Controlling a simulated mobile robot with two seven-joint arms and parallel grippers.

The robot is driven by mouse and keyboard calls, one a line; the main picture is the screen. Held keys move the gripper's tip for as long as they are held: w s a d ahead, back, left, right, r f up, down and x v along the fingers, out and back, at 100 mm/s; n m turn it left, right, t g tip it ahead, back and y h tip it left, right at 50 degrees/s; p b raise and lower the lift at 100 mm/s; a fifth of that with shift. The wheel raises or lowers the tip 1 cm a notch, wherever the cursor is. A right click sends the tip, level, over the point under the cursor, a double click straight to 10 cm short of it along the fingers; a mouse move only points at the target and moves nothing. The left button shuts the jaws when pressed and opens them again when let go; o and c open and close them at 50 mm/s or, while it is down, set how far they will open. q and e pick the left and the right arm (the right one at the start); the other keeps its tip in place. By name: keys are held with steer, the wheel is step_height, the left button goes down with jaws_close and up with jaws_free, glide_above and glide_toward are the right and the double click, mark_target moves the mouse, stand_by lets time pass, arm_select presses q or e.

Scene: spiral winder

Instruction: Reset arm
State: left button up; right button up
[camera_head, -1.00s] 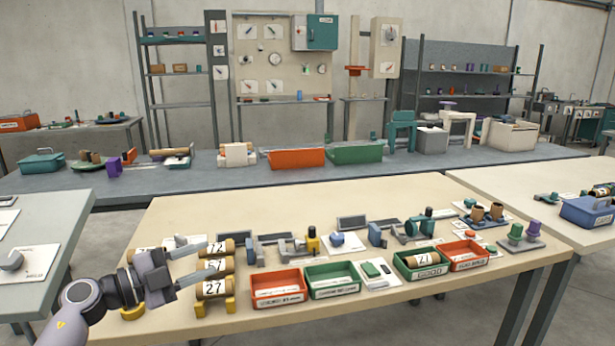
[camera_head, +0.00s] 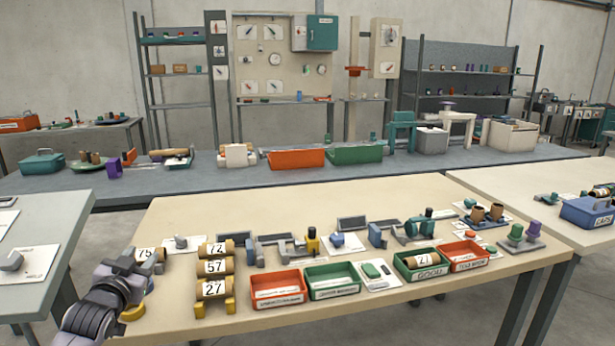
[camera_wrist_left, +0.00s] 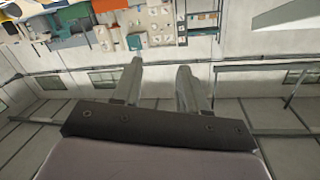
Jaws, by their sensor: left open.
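My left gripper (camera_head: 127,262) is at the left end of the beige table (camera_head: 390,290) in the head view, beside the rack of labelled rolls. In the left wrist view its two fingers (camera_wrist_left: 160,85) are apart with nothing between them. That view looks out over walls and beams, with the benches at its top edge. Rolls marked 72 (camera_head: 216,249), 57 (camera_head: 215,267) and 27 (camera_head: 214,288) lie on yellow supports. A roll marked 75 (camera_head: 148,255) lies just behind the gripper, partly hidden. My right gripper is not seen.
Red (camera_head: 280,299) and green (camera_head: 332,291) trays stand at the table's front. A green tray marked GOOD (camera_head: 420,275) holds a roll marked 27 (camera_head: 421,260); a red tray (camera_head: 464,266) is beside it. Tools and a caliper lie behind them.

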arm_select(q)
steer(key=s+d+f+g+h, duration=0.1)
steer(key=s+d+f+g, duration=0.1)
steer(key=s+d+f, duration=0.5)
steer(key=s+d+f+g+h, duration=0.1)
steer(key=s+d+f+g, duration=0.1)
steer(key=s+f, duration=0.9)
steer(key=s+d+f+g, duration=0.1)
steer(key=s+d+f, duration=0.2)
steer(key=s, duration=0.6)
steer(key=s+d+f+g+h, duration=0.1)
steer(key=s+d+f, duration=0.2)
steer(key=s, duration=0.6)
step_height(320, 180, down, 2)
steer(key=shift+s+d+f+n+g+h, duration=0.1)
steer(key=shift+s+d+n+g+h, duration=0.2)
steer(key=shift+s+g, duration=0.1)
steer(key=shift+w, duration=0.1)
